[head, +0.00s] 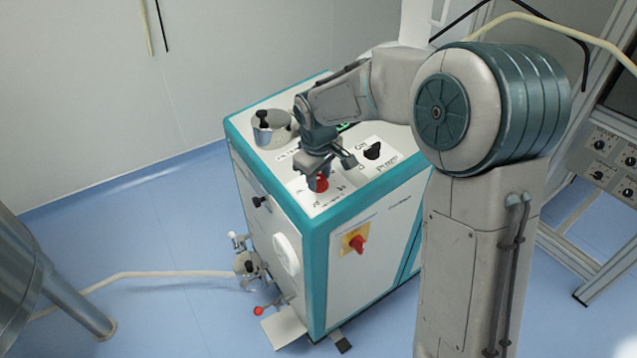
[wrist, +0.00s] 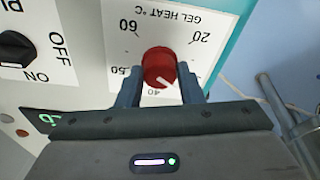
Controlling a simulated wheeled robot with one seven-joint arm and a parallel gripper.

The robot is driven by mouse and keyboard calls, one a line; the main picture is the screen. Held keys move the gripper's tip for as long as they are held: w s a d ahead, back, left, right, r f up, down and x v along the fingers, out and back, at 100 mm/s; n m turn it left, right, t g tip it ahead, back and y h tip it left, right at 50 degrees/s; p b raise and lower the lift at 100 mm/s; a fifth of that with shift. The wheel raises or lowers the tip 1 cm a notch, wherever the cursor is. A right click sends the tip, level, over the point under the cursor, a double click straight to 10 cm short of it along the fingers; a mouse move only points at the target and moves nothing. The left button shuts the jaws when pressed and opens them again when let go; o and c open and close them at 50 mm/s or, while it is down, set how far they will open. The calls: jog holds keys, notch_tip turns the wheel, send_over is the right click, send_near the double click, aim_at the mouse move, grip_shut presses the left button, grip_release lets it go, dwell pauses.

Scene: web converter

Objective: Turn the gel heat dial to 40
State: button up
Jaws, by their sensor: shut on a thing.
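The red gel heat dial (wrist: 158,64) sits on the white panel marked "GEL HEAT °C" in the wrist view. My gripper (wrist: 160,78) is shut on it, one finger on each side. The dial's white mark points to the lower right in this view, a little right of the "40" label (wrist: 153,91). The "20", "60" and part of "50" also show around it; the right finger hides part of the scale. In the head view the dial (head: 321,184) shows red under my gripper (head: 319,173), at the near left corner of the machine top.
A black ON/OFF knob (wrist: 14,48) is left of the dial. On the machine (head: 320,240) are a metal pot (head: 271,128), a black knob (head: 373,151) and a red switch on yellow (head: 357,242) on the front. A steel vessel (head: 40,280) stands at the left.

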jog(key=m+b, duration=0.2)
jog(key=m, duration=0.1)
jog(key=m+b, duration=0.2)
jog(key=m, duration=0.1)
jog(key=shift+a+f+t+h, duration=0.1)
jog(key=shift+a+t+h, duration=0.05)
jog(key=shift+t+h, duration=0.2)
jog(key=m+h+b, duration=0.1)
jog(key=m+b, duration=0.1)
jog(key=m, duration=0.3)
jog(key=shift+b, duration=0.3)
jog(key=shift+m, duration=0.5)
jog(key=o, duration=1)
jog(key=shift+c, duration=0.2)
jog(key=p+v, duration=0.1)
jog(key=v, duration=1.3)
jog(key=shift+p, duration=0.3)
